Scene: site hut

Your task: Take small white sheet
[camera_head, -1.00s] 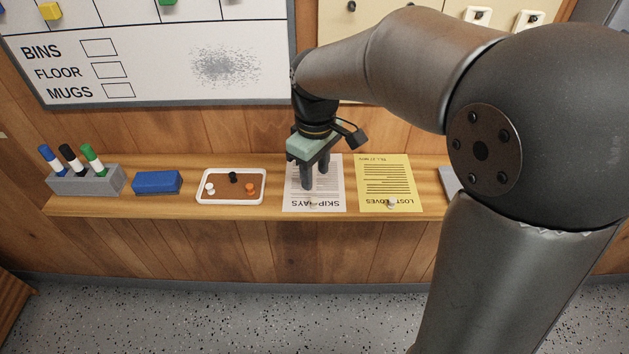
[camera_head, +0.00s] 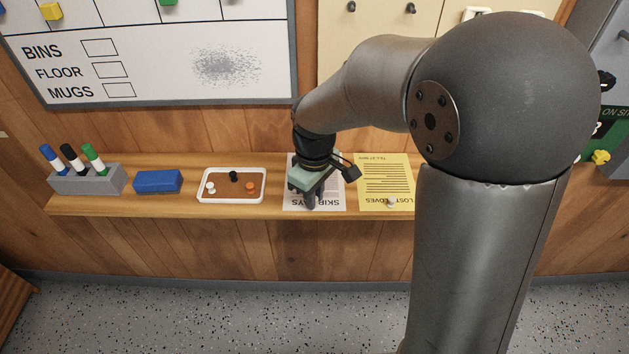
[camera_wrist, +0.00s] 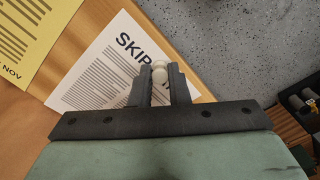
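The small white sheet (camera_head: 333,201) lies on the wooden shelf with bold "SKIP…" print; part of it is hidden by my gripper. It also shows in the wrist view (camera_wrist: 92,78), near the shelf's front edge. A small white pin or knob (camera_wrist: 159,73) stands on the sheet near its bold heading. My gripper (camera_head: 309,204) is low over the sheet. In the wrist view its two dark fingertips (camera_wrist: 160,76) stand on either side of the knob, very close to it. I cannot tell whether they press on it.
A yellow sheet (camera_head: 386,180) with its own white knob lies right beside the white one. To the left are a white-rimmed tray (camera_head: 199,198) with small knobs, a blue block (camera_head: 158,182) and a grey marker holder (camera_head: 88,179). A whiteboard hangs above; the floor in front is clear.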

